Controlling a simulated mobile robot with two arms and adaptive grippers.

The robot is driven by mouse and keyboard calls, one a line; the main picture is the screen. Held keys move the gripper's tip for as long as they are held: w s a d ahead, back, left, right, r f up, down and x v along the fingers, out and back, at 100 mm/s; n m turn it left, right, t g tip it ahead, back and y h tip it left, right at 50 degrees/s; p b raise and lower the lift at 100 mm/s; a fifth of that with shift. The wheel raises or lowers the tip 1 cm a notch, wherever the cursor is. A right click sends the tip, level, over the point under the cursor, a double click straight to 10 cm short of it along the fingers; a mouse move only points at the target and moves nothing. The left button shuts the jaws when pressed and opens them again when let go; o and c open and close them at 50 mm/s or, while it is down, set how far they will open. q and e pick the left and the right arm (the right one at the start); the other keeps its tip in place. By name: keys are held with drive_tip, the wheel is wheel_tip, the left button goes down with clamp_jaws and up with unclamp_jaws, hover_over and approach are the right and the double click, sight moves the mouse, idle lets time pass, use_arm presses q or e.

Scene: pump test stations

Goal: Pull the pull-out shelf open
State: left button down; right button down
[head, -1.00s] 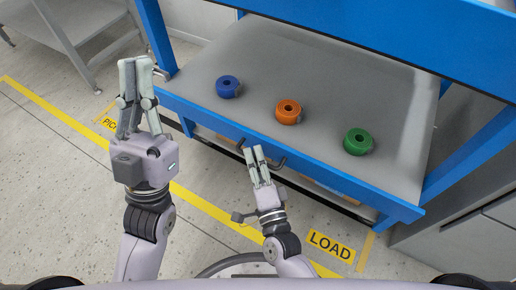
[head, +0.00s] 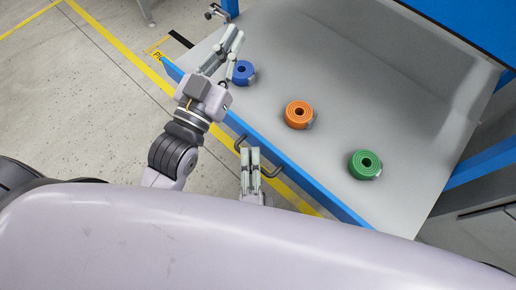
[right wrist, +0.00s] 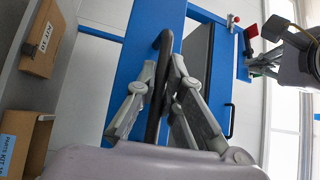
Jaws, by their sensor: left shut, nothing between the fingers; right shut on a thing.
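The pull-out shelf (head: 330,160) has a grey top and a blue front edge. It sticks out past the rack's blue posts toward me. Its black handle (head: 270,172) is on the front edge; the dark bar (right wrist: 158,85) also shows in the right wrist view. My right gripper (head: 250,155) is shut on the handle, one finger on each side of the bar in the right wrist view (right wrist: 157,75). My left gripper (head: 229,42) is shut and empty, above the shelf's left front part near the blue roll.
A blue roll (head: 242,72), an orange roll (head: 299,114) and a green roll (head: 365,164) lie on the shelf. A cardboard box (right wrist: 42,38) shows in the right wrist view. Open floor (head: 70,100) with yellow lines lies to the left.

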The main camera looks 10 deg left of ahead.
drive_tip(key=shift+s+f, duration=0.1)
drive_tip(key=shift+s, duration=0.05)
drive_tip(key=c, duration=1.7)
unclamp_jaws()
